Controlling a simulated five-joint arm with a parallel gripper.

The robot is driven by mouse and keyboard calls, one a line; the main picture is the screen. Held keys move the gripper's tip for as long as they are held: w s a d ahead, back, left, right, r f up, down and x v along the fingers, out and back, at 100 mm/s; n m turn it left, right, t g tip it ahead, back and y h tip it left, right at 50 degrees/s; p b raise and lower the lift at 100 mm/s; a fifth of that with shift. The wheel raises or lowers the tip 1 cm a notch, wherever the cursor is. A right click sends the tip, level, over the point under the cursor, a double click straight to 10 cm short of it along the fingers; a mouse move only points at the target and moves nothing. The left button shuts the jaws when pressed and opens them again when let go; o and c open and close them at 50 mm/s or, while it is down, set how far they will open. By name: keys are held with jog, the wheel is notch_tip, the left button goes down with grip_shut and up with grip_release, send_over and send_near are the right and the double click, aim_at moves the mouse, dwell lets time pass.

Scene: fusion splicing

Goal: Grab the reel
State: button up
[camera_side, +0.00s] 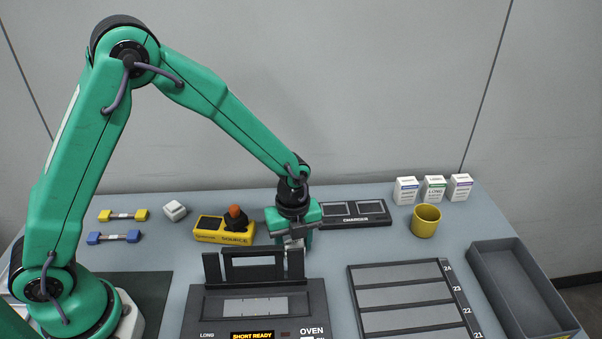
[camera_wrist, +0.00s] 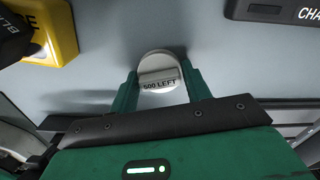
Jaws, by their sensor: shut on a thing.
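The reel (camera_wrist: 158,66) is a pale round piece with a label reading "500 LEFT". In the wrist view it sits between the two green fingers of my gripper (camera_wrist: 162,92), which is shut on it. In the side view my gripper (camera_side: 293,238) points down low over the table, behind the oven (camera_side: 255,306) and between the yellow source box and the charger. The reel cannot be made out in the side view, where the gripper and the raised oven frame hide that spot. I cannot tell whether the reel still touches the table.
The yellow source box (camera_side: 222,232) with an orange-topped knob stands close left of my gripper. The charger (camera_side: 352,214) lies close right. A yellow cup (camera_side: 425,221), small boxes (camera_side: 433,188), a slotted rack (camera_side: 403,297) and a grey tray (camera_side: 520,288) are further right.

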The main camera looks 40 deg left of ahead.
aim_at(294, 242)
jog(key=shift+r, duration=0.1)
jog(key=shift+r, duration=4.95)
jog(key=shift+w+a, duration=0.1)
jog(key=shift+w, duration=0.05)
